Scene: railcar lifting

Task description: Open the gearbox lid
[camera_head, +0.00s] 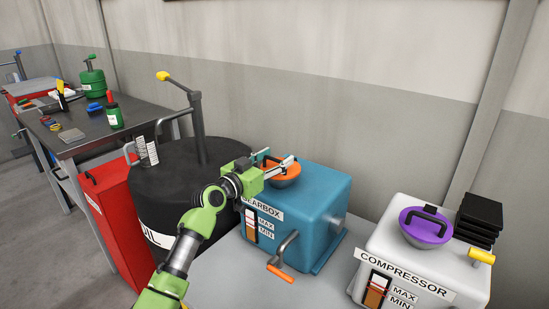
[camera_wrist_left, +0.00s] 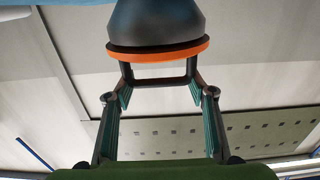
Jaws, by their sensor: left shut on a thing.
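The blue gearbox (camera_head: 310,200) stands on the light grey bench, with a "GEARBOX" label and a MAX/MIN gauge on its front. On its top is a dark funnel (camera_head: 287,183) with the orange gearbox lid (camera_head: 291,171) on its rim. My left gripper (camera_head: 278,160) is at the lid from the left, shut on its black handle. In the left wrist view, the handle (camera_wrist_left: 160,82) lies between the fingers (camera_wrist_left: 160,100), under the orange lid (camera_wrist_left: 160,55) and dark funnel (camera_wrist_left: 155,22). My right gripper is not in view.
A white compressor (camera_head: 440,262) with a purple lid (camera_head: 425,225) stands to the right. A black oil drum (camera_head: 180,190) with a pump handle and a red cabinet (camera_head: 110,210) are to the left. A crank (camera_head: 285,255) sticks out of the gearbox front.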

